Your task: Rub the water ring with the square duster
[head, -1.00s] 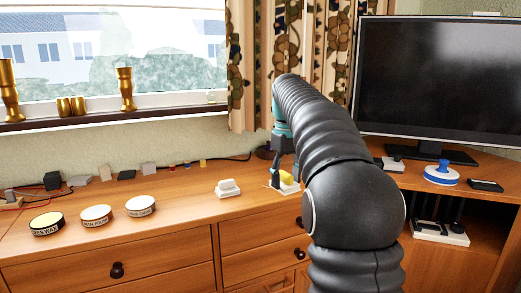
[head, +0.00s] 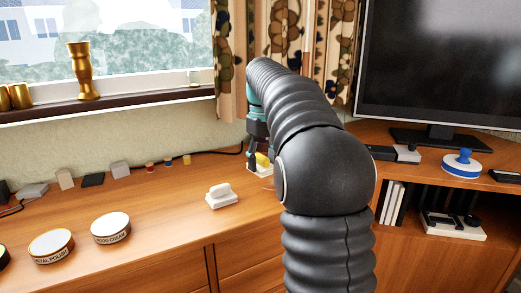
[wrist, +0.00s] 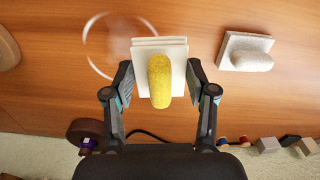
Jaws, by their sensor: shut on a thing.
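A square white duster with a yellow rounded handle (wrist: 160,80) is between the fingers of my gripper (wrist: 160,88) in the wrist view. My gripper is shut on it. In the head view the duster (head: 263,160) shows beside my arm, partly hidden by it. The water ring (wrist: 90,57) is a pale, broken circle on the wood. In the wrist view the duster overlaps the ring's right side. I cannot tell whether the duster touches the wood.
A white block with a rounded handle (head: 222,195) stands left of my gripper in the head view. Polish tins (head: 111,228) stand further left. Small blocks (head: 120,169) and a dark cable line the wall. A blue-and-white round object (head: 462,165) sits right, below the television (head: 445,65).

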